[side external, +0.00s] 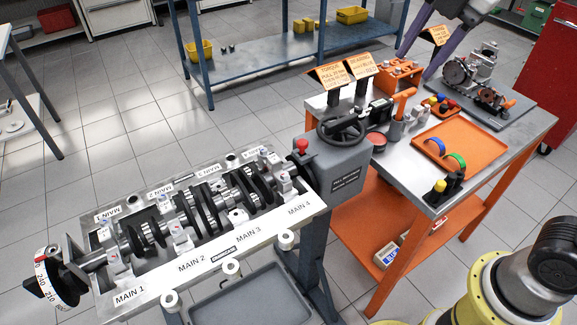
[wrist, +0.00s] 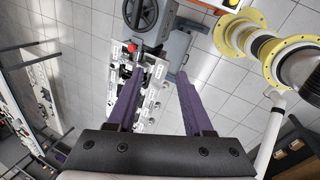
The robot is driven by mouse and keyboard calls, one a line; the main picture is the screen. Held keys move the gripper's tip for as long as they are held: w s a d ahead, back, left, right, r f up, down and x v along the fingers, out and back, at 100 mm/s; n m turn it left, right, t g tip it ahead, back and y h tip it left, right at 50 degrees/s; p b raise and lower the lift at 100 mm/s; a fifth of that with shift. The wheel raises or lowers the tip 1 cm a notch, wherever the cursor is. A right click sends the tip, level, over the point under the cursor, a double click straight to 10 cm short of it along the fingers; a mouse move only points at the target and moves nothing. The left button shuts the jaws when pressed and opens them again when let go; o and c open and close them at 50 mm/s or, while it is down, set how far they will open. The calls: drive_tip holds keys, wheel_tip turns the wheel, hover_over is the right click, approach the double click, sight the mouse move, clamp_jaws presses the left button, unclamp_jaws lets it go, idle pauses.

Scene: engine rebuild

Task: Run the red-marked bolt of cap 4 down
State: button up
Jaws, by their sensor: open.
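In the side external view, the engine block (side external: 213,262) lies at the left with a dark crankshaft (side external: 203,213) along it and labels MAIN 1 to MAIN 4. Cap 4 (side external: 288,187) is the light cap at the right end, by MAIN 4. The marks on its bolts are too small to tell apart. My gripper (side external: 416,64) is at the top, over the back of the orange workbench, well away from cap 4. In the wrist view its purple fingers (wrist: 160,73) are wide apart with nothing held. Part of the block (wrist: 157,72) shows beyond them.
A grey gearbox with a handwheel (side external: 340,130) and a red knob (side external: 302,146) stands beside cap 4. A yellow-flanged robot part (side external: 490,285) is at lower right.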

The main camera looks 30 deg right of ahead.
drive_tip(key=w+a+f+n, duration=0.1)
drive_tip(key=w+a+n, duration=0.3)
drive_tip(key=w, duration=0.2)
drive_tip(key=n+g, duration=0.4)
hover_over(284, 174)
wheel_tip(284, 174, down, 13)
drive_tip(key=shift+h, duration=0.3)
wheel_tip(284, 174, down, 14)
drive_tip(key=shift+d+r, duration=0.1)
drive_tip(key=shift+r, duration=0.15)
clamp_jaws()
